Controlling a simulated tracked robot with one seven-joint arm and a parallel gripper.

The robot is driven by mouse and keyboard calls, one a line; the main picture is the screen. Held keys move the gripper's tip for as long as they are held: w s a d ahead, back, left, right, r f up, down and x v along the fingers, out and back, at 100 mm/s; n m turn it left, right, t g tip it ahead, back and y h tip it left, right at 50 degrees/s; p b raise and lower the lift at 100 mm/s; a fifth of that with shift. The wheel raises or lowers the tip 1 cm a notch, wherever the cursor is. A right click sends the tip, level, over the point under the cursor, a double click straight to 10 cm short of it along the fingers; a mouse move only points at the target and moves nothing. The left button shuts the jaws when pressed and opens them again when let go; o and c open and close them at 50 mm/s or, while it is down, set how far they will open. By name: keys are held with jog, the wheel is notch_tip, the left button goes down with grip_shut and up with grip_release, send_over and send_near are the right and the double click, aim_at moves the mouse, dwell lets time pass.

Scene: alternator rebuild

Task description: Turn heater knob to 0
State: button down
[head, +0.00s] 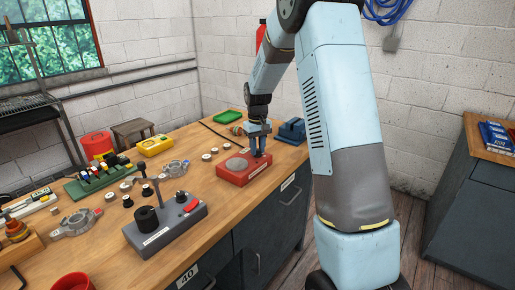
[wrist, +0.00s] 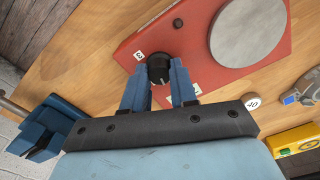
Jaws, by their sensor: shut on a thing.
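The heater is a red box (head: 238,179) with a round grey plate (head: 236,164) on top, near the bench's right edge. Its black knob (wrist: 160,72) shows in the wrist view, at a corner of the red top (wrist: 178,28). My gripper (head: 259,154) points down over that end of the heater. In the wrist view, its two blue fingers (wrist: 158,67) are shut on opposite sides of the knob. A small white label (wrist: 139,55) sits left of the knob, and another (wrist: 197,88) sits to its lower right. A light mark shows on the knob, but its exact setting is unclear.
A blue vise-like block (head: 291,130) stands beyond the heater. A grey box (head: 168,229) with a black cylinder and an upright rod stands nearer on the wooden bench (head: 222,222). A yellow case (head: 156,145) and a green tray (head: 229,117) lie farther back.

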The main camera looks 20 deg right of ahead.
jog(key=shift+w+n, duration=0.15)
jog(key=shift+n, duration=0.95)
jog(key=shift+r, duration=0.1)
jog(key=c, duration=0.9)
grip_release()
jog(key=shift+r, duration=6.75)
